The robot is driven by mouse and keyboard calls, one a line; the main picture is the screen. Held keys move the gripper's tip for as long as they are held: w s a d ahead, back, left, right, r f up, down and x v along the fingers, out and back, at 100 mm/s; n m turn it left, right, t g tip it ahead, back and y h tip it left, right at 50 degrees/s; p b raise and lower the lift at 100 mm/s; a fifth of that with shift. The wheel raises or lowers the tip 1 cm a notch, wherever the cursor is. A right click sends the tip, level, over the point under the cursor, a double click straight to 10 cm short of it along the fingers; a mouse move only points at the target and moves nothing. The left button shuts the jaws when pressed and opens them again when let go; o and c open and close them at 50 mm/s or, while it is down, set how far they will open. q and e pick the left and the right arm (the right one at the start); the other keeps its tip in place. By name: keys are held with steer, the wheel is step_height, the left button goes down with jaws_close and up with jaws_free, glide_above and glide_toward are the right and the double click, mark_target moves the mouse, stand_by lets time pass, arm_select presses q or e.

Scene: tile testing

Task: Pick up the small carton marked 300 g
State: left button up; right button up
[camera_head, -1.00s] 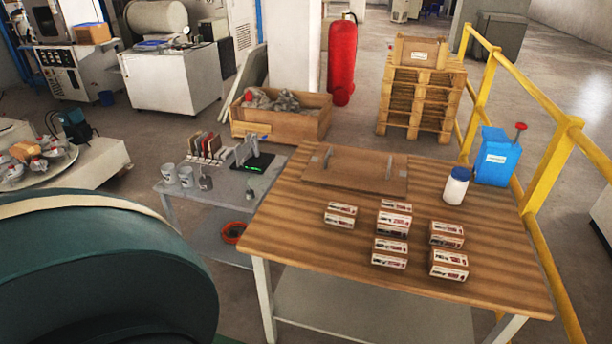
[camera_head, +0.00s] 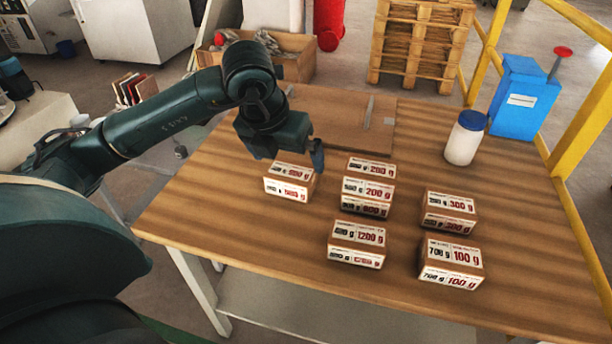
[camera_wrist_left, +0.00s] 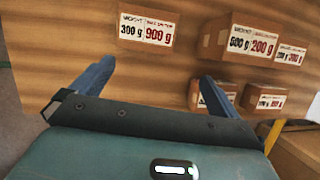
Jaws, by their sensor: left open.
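Several small brown cartons with white labels stand on the wooden table (camera_head: 215,205). The carton (camera_head: 289,183) at the left end has a label that reads black 300 g and red 900 g in the wrist view (camera_wrist_left: 147,31). Another carton (camera_head: 450,212) at the right shows a red 300 g; its black number is hard to read. My left gripper (camera_head: 296,158) is open and empty, just behind and above the left carton. In the wrist view its blue fingers are apart, with that carton beyond them. My right gripper is not in view.
Other cartons stand close by: a middle group (camera_head: 367,190), a 1200 g one (camera_head: 357,242) in front and a 100 g one (camera_head: 452,262) at front right. A brown board (camera_head: 340,115) lies behind. A white jar (camera_head: 465,138) and a blue container (camera_head: 525,98) stand back right.

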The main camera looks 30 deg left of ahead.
mark_target(290, 172)
arm_select(q)
steer(key=shift+n+y, duration=0.3)
steer(key=shift+y, duration=0.2)
steer(key=w+f, duration=0.1)
steer(key=f, duration=0.1)
steer(key=w+a+f, duration=0.1)
steer(key=f, duration=0.1)
steer(key=w+a+f+b, duration=0.1)
steer(key=f, duration=0.1)
steer(key=shift+w+a, duration=0.1)
steer(key=shift+a, duration=0.1)
steer(key=x, duration=0.4)
steer(key=b+x, duration=0.1)
steer(key=shift+w+a+f, duration=0.15)
steer(key=shift+w+f, duration=0.1)
steer(key=shift+w, duration=0.2)
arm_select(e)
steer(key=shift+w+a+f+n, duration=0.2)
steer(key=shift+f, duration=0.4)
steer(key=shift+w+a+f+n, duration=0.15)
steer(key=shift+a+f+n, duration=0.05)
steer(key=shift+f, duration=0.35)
arm_select(q)
steer(key=shift+c, duration=0.2)
steer(key=shift+c, duration=0.8)
steer(key=c, duration=0.7)
steer(key=shift+r, duration=0.1)
